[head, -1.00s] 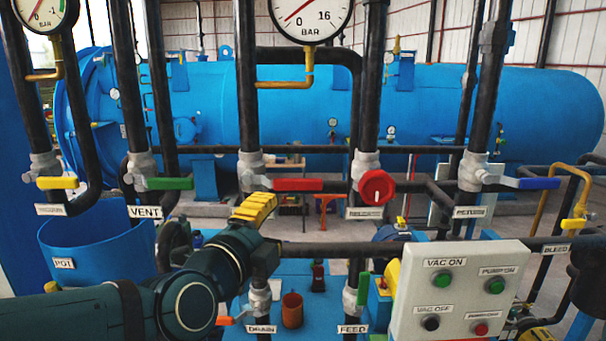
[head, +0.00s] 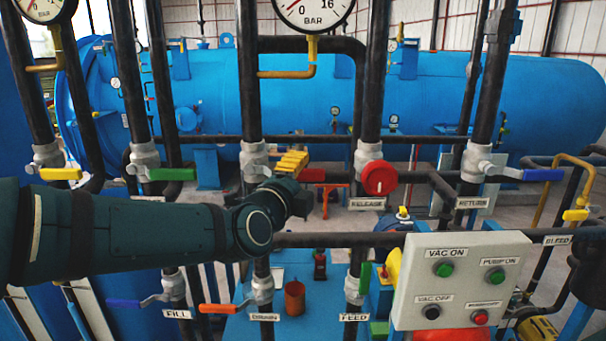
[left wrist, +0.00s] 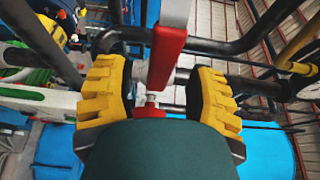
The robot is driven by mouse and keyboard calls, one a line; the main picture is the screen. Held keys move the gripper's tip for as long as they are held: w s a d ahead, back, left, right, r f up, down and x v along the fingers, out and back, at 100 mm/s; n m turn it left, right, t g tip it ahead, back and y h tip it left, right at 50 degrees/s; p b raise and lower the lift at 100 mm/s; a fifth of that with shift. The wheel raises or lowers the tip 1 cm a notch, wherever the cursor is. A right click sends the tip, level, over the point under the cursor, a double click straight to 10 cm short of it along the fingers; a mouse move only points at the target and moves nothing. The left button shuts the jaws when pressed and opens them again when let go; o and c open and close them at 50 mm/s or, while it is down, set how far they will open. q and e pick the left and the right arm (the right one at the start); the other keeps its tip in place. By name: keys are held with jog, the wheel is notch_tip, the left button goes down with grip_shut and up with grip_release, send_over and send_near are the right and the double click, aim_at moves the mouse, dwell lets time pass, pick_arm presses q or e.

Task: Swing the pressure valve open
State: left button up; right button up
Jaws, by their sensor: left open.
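A valve with a red lever (head: 312,175) sits on the black pipe left of the large BAR gauge. Its grey body (head: 254,158) shows above my arm. The lever points right, across the pipe. Any label under it is hidden by my arm, so I cannot read that this is the pressure valve. My left gripper (head: 291,163), with yellow finger pads, is at the lever. In the left wrist view the gripper (left wrist: 160,72) is open, and the red lever (left wrist: 166,50) shows between the two spread pads. Contact cannot be told. My right gripper is not in view.
To the right is a round red knob (head: 379,178) labelled RELEASE, then a blue lever (head: 543,175). Green (head: 172,174) and yellow (head: 60,174) levers lie left. A button box (head: 460,280) stands lower right. A horizontal black pipe (head: 340,240) runs below the gripper.

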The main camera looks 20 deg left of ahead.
pick_arm(q)
jog(key=shift+w+d, duration=0.1)
jog(key=shift+w, duration=0.9)
grip_shut()
